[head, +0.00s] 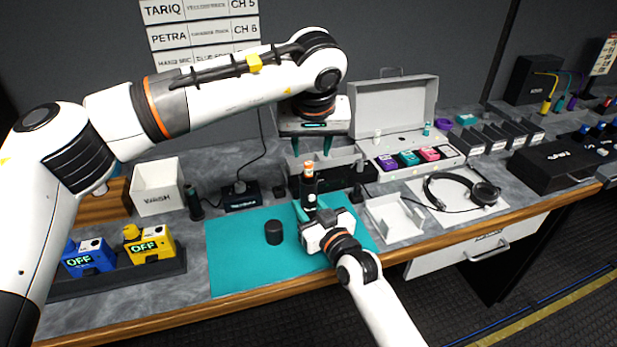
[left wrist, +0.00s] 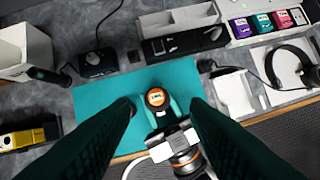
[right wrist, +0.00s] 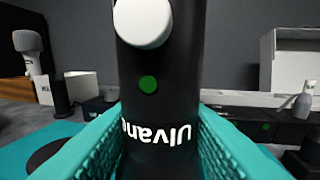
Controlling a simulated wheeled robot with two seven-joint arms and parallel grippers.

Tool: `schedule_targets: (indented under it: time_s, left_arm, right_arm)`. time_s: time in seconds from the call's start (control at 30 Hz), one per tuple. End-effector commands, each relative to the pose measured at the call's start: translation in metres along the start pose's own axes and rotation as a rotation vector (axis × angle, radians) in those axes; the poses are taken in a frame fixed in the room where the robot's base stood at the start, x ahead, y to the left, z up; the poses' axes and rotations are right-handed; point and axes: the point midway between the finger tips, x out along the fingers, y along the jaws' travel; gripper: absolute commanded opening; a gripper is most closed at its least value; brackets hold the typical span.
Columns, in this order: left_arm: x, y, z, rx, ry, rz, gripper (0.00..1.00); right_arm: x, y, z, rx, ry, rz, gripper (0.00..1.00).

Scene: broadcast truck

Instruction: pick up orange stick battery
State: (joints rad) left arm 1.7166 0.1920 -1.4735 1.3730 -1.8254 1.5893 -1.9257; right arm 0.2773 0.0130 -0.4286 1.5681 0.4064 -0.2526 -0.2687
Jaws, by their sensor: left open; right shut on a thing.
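The orange stick battery (head: 308,168) shows as an orange end at the top of an upright black cylinder (head: 308,190). In the left wrist view its round top (left wrist: 157,97) has an orange ring and a pale label. My right gripper (right wrist: 158,130) is shut on the black cylinder, which reads "Ulvane" upside down and has a white knob and a green dot. My left gripper (head: 311,149) is open and empty, pointing down just above the orange end. How deep the battery sits inside the cylinder is hidden.
The cylinder is over a teal mat (head: 235,260) with a black cap (head: 273,232). Nearby are a white bin (head: 158,188), yellow (head: 150,244) and blue (head: 88,258) packs, a white tray (head: 396,222), headphones (head: 462,189) and an open grey case (head: 390,105).

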Motion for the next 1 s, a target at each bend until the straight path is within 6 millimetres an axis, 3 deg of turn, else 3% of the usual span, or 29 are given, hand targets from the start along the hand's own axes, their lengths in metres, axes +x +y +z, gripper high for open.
schedule_targets:
  time_s: [0.17,0.47,0.7,0.97,1.0]
  left_arm:
    - [0.010,0.001,-0.001,-0.001,0.001,0.000,0.42]
    - [0.051,0.004,-0.005,-0.003,0.003,0.001,0.42]
    - [0.055,0.004,-0.004,-0.002,0.000,0.000,0.42]
    - [0.054,0.004,-0.004,-0.002,0.000,0.000,0.01]
    - [0.054,0.004,-0.004,-0.002,0.000,0.000,0.00]
  right_arm:
    - [0.000,0.000,-0.001,0.000,0.002,-0.001,0.03]
    - [0.000,0.000,-0.001,0.000,0.003,0.000,0.03]
    - [0.000,0.000,-0.001,0.000,0.003,0.000,0.03]
    - [0.000,0.000,-0.002,0.000,0.003,0.000,0.03]
    - [0.000,0.000,-0.002,0.000,0.003,0.000,0.03]
